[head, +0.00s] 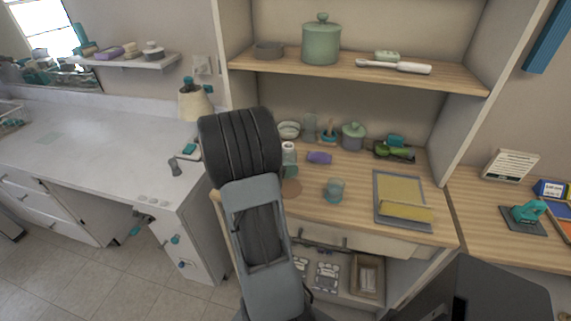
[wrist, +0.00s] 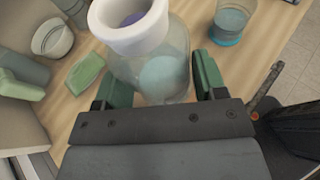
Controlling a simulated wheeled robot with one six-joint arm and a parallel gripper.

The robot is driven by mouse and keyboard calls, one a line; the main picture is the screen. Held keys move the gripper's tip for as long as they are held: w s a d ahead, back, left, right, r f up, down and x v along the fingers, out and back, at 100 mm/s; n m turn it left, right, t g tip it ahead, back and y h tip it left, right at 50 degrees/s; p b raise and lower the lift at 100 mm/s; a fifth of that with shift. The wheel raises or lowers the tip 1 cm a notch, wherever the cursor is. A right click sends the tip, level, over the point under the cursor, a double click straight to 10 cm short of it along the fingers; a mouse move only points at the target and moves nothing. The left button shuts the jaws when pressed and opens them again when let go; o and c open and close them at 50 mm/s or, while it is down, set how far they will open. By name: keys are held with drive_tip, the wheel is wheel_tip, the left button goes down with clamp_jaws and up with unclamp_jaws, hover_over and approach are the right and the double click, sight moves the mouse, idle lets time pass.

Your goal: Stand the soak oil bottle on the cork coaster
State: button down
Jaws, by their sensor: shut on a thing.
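The soak oil bottle (wrist: 150,65) is clear with a thick white collar at its top. My gripper (wrist: 160,82) is shut on it, with a green pad on each side of its body. In the head view the bottle (head: 289,158) shows just right of my arm, which hides part of it and the gripper. A round brown disc, which looks like the cork coaster (head: 291,187), lies on the wooden desk in front of the bottle, partly behind my arm. I cannot tell whether the bottle touches the desk.
A teal glass (head: 334,189) stands right of the coaster; it also shows in the wrist view (wrist: 231,20). A purple item (head: 319,158) lies behind it. Several jars line the desk's back. A tray with a yellow pad (head: 400,190) lies at the right.

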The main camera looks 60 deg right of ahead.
drive_tip(key=shift+f+b, duration=2.35)
drive_tip(key=shift+f, duration=0.55)
drive_tip(key=shift+f+b, duration=0.4)
drive_tip(key=shift+f, duration=0.25)
drive_tip(key=shift+c, duration=0.6)
unclamp_jaws()
drive_tip(key=c, duration=0.4)
drive_tip(key=shift+o, duration=0.2)
drive_tip(key=shift+a, duration=0.15)
